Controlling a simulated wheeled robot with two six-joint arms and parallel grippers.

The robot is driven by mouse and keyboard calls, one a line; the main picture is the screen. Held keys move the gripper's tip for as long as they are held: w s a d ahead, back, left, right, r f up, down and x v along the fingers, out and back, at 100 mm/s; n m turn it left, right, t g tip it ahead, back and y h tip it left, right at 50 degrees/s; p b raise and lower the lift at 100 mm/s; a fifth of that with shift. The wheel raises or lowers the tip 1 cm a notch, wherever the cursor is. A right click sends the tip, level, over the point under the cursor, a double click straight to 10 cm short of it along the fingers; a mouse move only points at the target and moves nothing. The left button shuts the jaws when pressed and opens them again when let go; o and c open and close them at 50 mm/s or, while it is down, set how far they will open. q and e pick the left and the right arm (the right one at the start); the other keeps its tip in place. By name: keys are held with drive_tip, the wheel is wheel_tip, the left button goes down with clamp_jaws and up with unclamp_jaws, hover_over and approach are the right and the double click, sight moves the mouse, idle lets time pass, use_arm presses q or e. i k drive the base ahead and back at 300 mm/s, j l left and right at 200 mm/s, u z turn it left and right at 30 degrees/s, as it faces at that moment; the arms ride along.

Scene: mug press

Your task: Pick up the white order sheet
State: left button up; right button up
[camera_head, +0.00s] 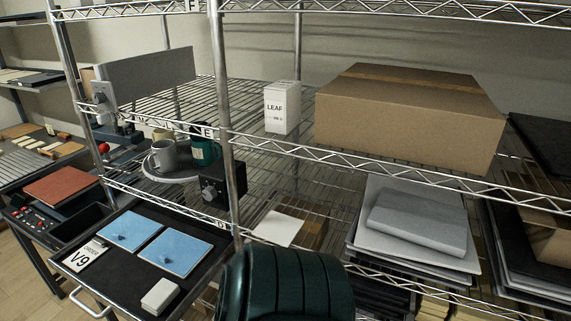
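Another blank white sheet (277,228) lies on the wire shelf to the right of the rack post. Neither of my grippers shows in this view.
Blue squares (124,231) and a small white block (160,296) lie on the tray. A dark green ribbed object (285,288) fills the lower middle foreground. A rack post (230,140) stands right of the mugs (164,155). A cardboard box (408,118) stands above.

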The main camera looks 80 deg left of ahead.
sight(80, 261)
drive_tip(key=u, duration=0.4)
drive_tip(key=i+u, duration=0.1)
drive_tip(key=u, duration=0.75)
drive_tip(key=i+l+u, duration=0.1)
drive_tip(key=u, duration=0.75)
drive_tip(key=i+l, duration=0.05)
